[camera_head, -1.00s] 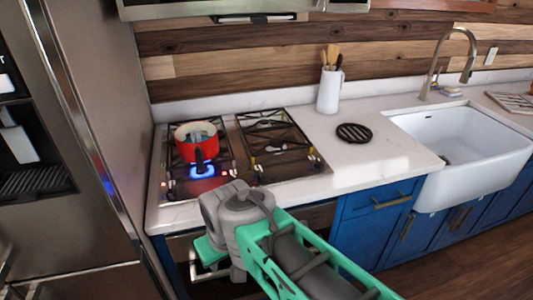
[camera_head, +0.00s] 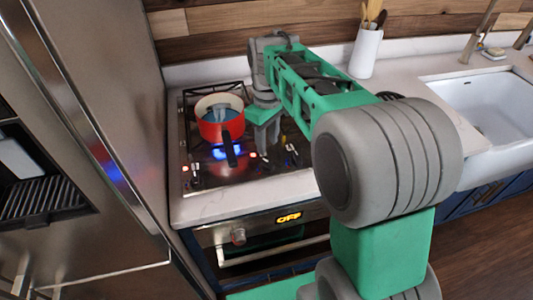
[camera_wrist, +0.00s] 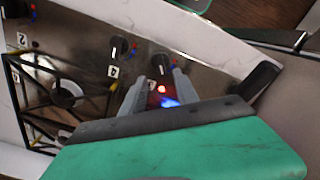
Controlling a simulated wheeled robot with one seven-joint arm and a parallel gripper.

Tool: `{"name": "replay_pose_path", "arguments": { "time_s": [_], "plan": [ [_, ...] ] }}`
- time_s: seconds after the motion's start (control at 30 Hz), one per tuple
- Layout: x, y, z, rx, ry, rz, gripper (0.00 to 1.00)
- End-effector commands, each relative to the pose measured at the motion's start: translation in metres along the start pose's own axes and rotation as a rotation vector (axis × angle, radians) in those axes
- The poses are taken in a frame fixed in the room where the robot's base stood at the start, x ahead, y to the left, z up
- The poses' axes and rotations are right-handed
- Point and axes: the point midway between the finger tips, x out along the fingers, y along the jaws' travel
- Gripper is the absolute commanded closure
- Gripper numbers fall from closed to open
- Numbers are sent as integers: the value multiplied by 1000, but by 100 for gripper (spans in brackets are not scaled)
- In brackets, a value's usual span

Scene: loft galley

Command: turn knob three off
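In the wrist view my gripper (camera_wrist: 160,82) is open, its two grey fingers apart. A black knob (camera_wrist: 160,62) shows just past and between the fingertips; I cannot tell if they touch it. A second knob (camera_wrist: 117,48) beside it has the label 4 near it. The label of the knob by my fingers is too unclear to read. In the head view my gripper (camera_head: 262,135) reaches down over the front middle of the cooktop (camera_head: 230,178), partly hiding the knobs. A red pot (camera_head: 219,125) sits on the left burner over a blue flame (camera_head: 226,153).
The pot's dark handle (camera_head: 230,150) sticks out toward the front, left of my gripper. Burner grates stand close by. The oven display (camera_head: 289,217) below reads OFF. A white utensil crock (camera_head: 365,52) stands on the back counter. A steel fridge (camera_head: 90,110) borders the left.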

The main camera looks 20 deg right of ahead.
Motion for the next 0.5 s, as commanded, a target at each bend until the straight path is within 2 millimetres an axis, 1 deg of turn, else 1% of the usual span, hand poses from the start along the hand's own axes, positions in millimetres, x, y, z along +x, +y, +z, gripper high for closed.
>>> {"name": "replay_pose_path", "arguments": {
  "time_s": [0.3, 0.4, 0.5],
  "plan": [
    [56, -2, 0, -3, -1, -1, 64],
    [68, -2, -1, -4, 1, 1, 64],
    [73, -2, -2, -4, 2, 1, 64]
  ]
}}
